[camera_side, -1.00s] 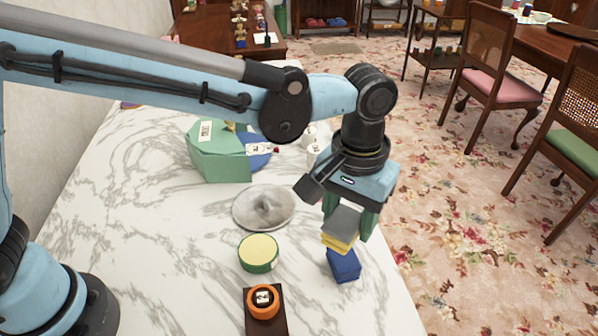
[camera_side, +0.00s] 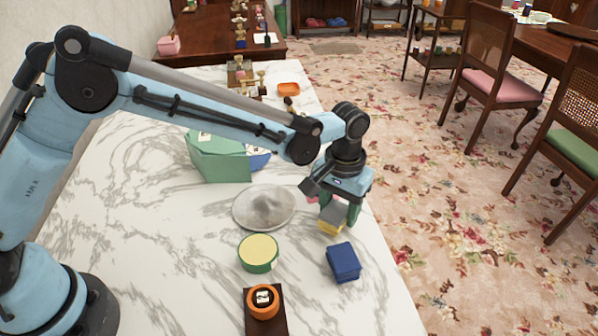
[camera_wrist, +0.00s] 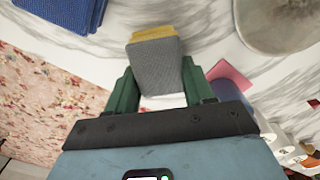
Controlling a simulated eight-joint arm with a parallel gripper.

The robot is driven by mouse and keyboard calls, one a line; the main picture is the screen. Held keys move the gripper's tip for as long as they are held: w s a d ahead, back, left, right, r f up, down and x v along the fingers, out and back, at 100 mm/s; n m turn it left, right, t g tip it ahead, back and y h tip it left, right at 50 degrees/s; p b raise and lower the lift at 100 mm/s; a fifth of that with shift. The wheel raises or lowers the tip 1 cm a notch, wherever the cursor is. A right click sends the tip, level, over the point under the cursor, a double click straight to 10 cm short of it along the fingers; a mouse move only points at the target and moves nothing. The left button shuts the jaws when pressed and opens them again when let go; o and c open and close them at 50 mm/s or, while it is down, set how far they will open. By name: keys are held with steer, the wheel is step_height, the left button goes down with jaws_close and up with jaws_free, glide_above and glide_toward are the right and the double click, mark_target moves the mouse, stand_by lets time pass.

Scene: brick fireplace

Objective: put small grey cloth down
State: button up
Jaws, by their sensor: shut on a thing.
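The small grey cloth (camera_side: 334,211) is a folded block between the green fingers of my gripper (camera_side: 338,214), which is shut on it. A yellow layer (camera_side: 330,229) sits directly under the grey one. In the wrist view the grey cloth (camera_wrist: 157,66) lies between the fingertips, with the yellow layer (camera_wrist: 153,33) showing past its far edge. They are over the marble tabletop near its right edge; I cannot tell whether the yellow layer touches the top.
A folded blue cloth (camera_side: 343,262) lies in front of my gripper. A grey round plate (camera_side: 264,208) is to the left, with a green-yellow round tin (camera_side: 258,253) nearer. A pink piece (camera_wrist: 231,74) lies close beside my gripper. Bare marble lies between blue cloth and tin.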

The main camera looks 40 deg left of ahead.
mark_target(340, 206)
steer(key=shift+f, duration=0.35)
steer(key=o, duration=1)
steer(key=shift+r, duration=0.1)
step_height(340, 206, up, 12)
steer(key=f, duration=0.1)
steer(key=s+a+r+t, duration=0.1)
steer(key=s+a+r, duration=0.1)
steer(key=a+r, duration=0.35)
steer(key=s+a+f+t, duration=0.2)
steer(key=s+a+t, duration=0.4)
steer(key=s+a, duration=0.7)
steer(key=shift+s+a+f, duration=0.25)
steer(key=shift+a+f, duration=0.1)
steer(key=shift+a, duration=1.65)
